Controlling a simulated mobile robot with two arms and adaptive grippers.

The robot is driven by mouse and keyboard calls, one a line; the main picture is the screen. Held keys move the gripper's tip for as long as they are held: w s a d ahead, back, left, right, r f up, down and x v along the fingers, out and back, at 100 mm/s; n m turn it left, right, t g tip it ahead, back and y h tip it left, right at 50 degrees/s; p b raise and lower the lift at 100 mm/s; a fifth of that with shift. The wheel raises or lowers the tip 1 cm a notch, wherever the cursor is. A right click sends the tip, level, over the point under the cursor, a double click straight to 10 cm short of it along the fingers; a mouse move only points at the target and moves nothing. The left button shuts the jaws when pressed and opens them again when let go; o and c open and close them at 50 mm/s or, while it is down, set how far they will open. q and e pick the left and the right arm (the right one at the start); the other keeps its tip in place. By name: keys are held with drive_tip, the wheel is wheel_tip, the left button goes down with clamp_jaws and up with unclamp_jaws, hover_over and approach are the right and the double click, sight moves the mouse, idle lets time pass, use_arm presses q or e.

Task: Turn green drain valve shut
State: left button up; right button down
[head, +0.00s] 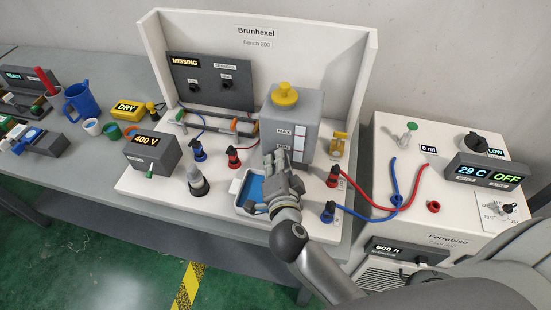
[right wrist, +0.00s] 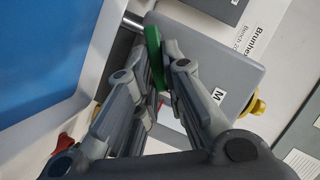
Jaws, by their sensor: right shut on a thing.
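The green drain valve handle (right wrist: 153,50) shows in the right wrist view as a flat green lever between my right fingers, beside the grey tank (right wrist: 205,50). My right gripper (right wrist: 160,70) is shut on it. In the head view my right gripper (head: 277,164) is at the front lower part of the tank (head: 289,118) and hides the valve. The tank has a yellow cap (head: 285,94) and a level window. My left gripper is not in view.
A white tray with blue liquid (head: 252,189) sits just left of and below my right gripper. Red and blue connectors (head: 328,212) stand nearby on the bench. Hoses run to the white Ferrabizo unit (head: 388,130) at right. A 400 V box (head: 152,153) stands left.

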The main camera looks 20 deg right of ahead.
drive_tip(key=shift+s+d+f+m+t+b, duration=0.2)
drive_tip(key=shift+f+m+t+b, duration=0.4)
drive_tip(key=shift+m, duration=0.6)
drive_tip(key=c, duration=1.5)
unclamp_jaws()
drive_tip(key=shift+r, duration=0.1)
